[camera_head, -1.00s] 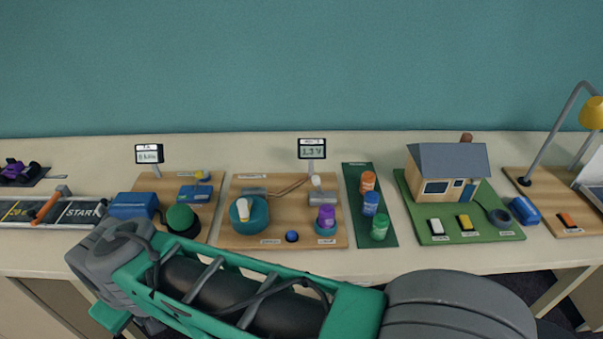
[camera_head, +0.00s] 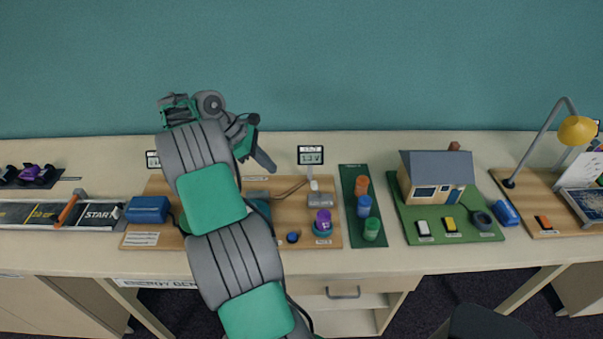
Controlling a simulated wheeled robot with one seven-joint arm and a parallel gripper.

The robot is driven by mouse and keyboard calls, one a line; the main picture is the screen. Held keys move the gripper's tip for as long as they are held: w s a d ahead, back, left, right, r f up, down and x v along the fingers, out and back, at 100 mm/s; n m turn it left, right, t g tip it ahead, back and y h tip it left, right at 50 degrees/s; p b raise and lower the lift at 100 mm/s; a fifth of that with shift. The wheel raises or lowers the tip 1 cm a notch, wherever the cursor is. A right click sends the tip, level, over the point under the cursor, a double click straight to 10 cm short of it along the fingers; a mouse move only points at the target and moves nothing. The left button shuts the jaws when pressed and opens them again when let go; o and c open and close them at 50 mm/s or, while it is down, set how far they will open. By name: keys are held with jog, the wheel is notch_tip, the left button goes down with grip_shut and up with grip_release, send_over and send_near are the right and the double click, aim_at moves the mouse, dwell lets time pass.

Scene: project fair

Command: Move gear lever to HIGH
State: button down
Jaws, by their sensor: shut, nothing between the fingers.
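I cannot make out a gear lever or a HIGH mark for certain. The middle wooden board (camera_head: 330,240) carries several small parts, including a purple cylinder (camera_head: 323,216), a blue button (camera_head: 293,237) and a grey block (camera_head: 320,200). My arm crosses its left part and hides what stands there. My gripper (camera_head: 268,164) is above the back of the middle board, left of the 1.3 V display (camera_head: 310,155). Its fingers look shut and empty, pointing down to the right.
A track with an orange bar (camera_head: 68,207) and a blue block (camera_head: 147,210) are at left. A dark green strip with coloured cylinders (camera_head: 364,205), a model house (camera_head: 437,176) and a yellow lamp (camera_head: 577,130) are at right. The table's front strip (camera_head: 400,257) is clear.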

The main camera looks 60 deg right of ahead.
aim_at(317, 190)
jog(key=shift+s+f, duration=0.1)
jog(key=b+x, duration=0.3)
jog(key=x, duration=0.7)
jog(key=shift+s+d, duration=0.1)
jog(key=shift+s, duration=0.1)
jog(key=shift+s+d+r, duration=0.4)
jog(key=shift+s, duration=0.3)
jog(key=shift+s+d+r, duration=0.35)
jog(key=shift+s, duration=0.4)
